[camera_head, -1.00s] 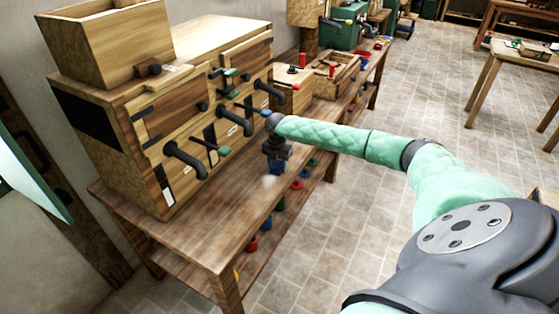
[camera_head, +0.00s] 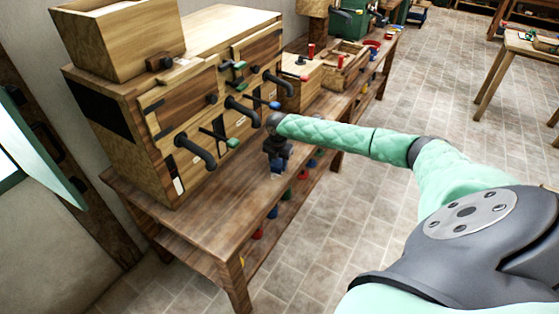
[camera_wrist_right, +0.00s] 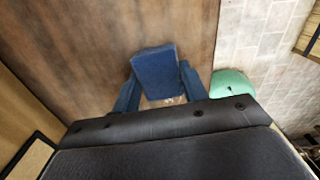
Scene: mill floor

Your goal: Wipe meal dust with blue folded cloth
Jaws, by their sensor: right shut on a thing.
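My right gripper (camera_head: 276,160) is low over the front part of the wooden bench (camera_head: 205,220), in front of the cabinet. In the right wrist view its two blue fingers are shut on the blue folded cloth (camera_wrist_right: 155,70), which lies between them above the brown bench top. In the head view the cloth is mostly hidden by the gripper. A small patch of pale specks, probably meal dust (camera_wrist_right: 173,100), shows close to the cloth in the right wrist view. I cannot tell whether the cloth touches the bench. My left gripper is not in view.
The wooden cabinet (camera_head: 185,125) with dark handles and coloured levers stands on the bench behind the gripper. Wooden boxes (camera_head: 345,65) stand farther along. Several coloured round items hang or sit below the bench edge. The tiled floor (camera_head: 340,230) at right is open.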

